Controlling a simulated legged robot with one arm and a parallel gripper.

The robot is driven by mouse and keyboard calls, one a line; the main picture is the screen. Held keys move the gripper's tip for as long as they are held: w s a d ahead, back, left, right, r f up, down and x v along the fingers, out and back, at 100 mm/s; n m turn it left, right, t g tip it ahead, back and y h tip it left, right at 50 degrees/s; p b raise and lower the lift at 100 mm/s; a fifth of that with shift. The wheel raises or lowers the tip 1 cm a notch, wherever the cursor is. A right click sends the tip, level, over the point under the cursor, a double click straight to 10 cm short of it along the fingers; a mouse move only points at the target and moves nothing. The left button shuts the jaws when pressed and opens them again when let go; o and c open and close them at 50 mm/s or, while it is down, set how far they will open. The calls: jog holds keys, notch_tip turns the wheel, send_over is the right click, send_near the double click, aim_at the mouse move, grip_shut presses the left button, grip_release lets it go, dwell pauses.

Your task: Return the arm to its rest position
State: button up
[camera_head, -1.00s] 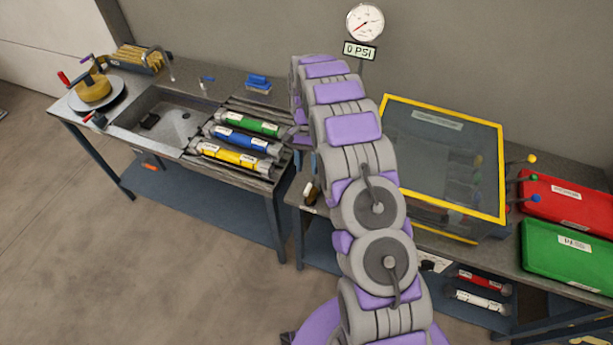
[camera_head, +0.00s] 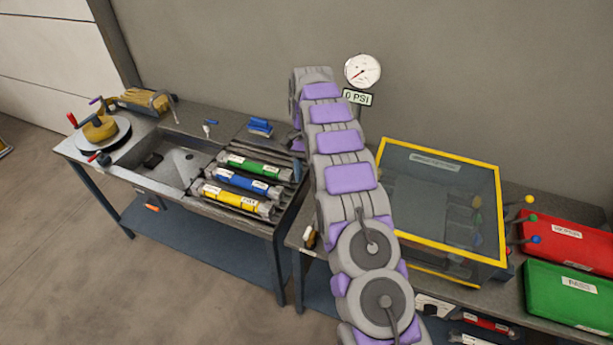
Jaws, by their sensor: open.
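My arm (camera_head: 340,142), grey with purple pads, rises from the bottom right of centre and bends over at the top beside the gauge. My gripper (camera_head: 297,158) hangs below the bend, at the right end of the rack with the tubes. It is open, and most of it is hidden behind the arm. I see nothing held in it. The green tube (camera_head: 254,166), blue tube (camera_head: 242,182) and yellow tube (camera_head: 236,199) lie side by side on the rack, apart from the gripper.
A yellow-framed glass box (camera_head: 440,200) stands right of my arm. The pressure gauge (camera_head: 362,70) is behind it, with a "0 PSI" sign (camera_head: 357,97). A red bin (camera_head: 570,232) and green bin (camera_head: 568,295) are at the far right. The sink (camera_head: 175,165) is left.

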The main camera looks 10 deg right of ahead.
jog(key=shift+r, duration=0.15)
dwell(0.3)
jog(key=s+a+r+n+t+b, duration=0.1)
jog(key=s+r+n+b, duration=0.1)
jog(key=s+r, duration=0.6)
jog(key=s+a+r+n+t+b, duration=0.1)
jog(key=s+r+n+b, duration=0.15)
jog(key=s, duration=0.85)
jog(key=s+f+n+b, duration=0.1)
jog(key=s+f+b, duration=0.1)
jog(key=s, duration=1.1)
jog(key=s+f+n+t+b, duration=0.1)
jog(key=s+f, duration=0.3)
jog(key=s, duration=0.9)
jog(key=shift+a+n+h+b, duration=0.4)
jog(key=shift+n+b, duration=0.05)
jog(key=shift+b, duration=0.2)
